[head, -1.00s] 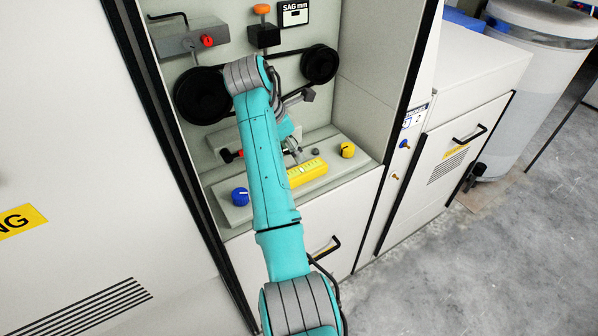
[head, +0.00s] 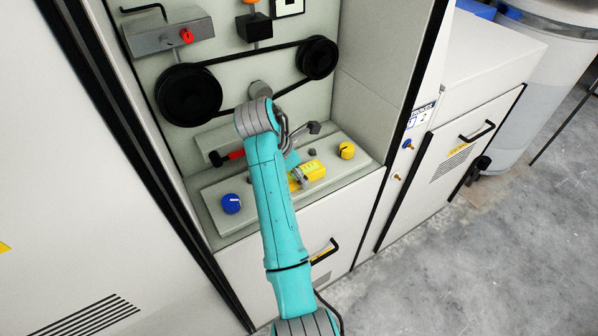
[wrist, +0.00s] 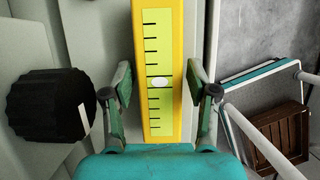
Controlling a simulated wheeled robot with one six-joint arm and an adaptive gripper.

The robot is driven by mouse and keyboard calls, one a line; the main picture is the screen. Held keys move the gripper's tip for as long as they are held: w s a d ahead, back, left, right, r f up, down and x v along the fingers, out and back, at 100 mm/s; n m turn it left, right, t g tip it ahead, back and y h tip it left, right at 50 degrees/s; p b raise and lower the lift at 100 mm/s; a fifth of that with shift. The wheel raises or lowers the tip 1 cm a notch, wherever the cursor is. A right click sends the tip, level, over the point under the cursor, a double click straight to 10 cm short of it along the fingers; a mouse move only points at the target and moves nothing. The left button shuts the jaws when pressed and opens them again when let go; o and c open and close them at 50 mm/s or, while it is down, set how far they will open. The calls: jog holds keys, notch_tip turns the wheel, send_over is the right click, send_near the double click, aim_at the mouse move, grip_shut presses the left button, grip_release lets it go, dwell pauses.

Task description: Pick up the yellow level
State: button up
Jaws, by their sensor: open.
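The yellow level (head: 313,170) lies on the sloped grey ledge (head: 264,205) inside the machine's open bay; my arm and gripper hide its left part in the head view. In the wrist view the level (wrist: 158,30) runs upright through the picture, with a pale green scale, black marks and a white oval vial. My gripper (wrist: 160,82) is open, with one finger on each side of the level. A narrow gap shows on both sides. In the head view my gripper (head: 296,180) is largely hidden at the level's left end.
A blue knob (head: 231,204) and a yellow knob (head: 347,151) stand on the ledge. A red-handled part (head: 231,157) sits behind. Black pulleys (head: 189,95) with a belt are above. The wrist view shows a black knob (wrist: 50,105) close left and a brown crate (wrist: 283,135) at right.

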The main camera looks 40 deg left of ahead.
jog(key=shift+f, duration=0.15)
grip_shut()
jog(key=shift+w, duration=0.1)
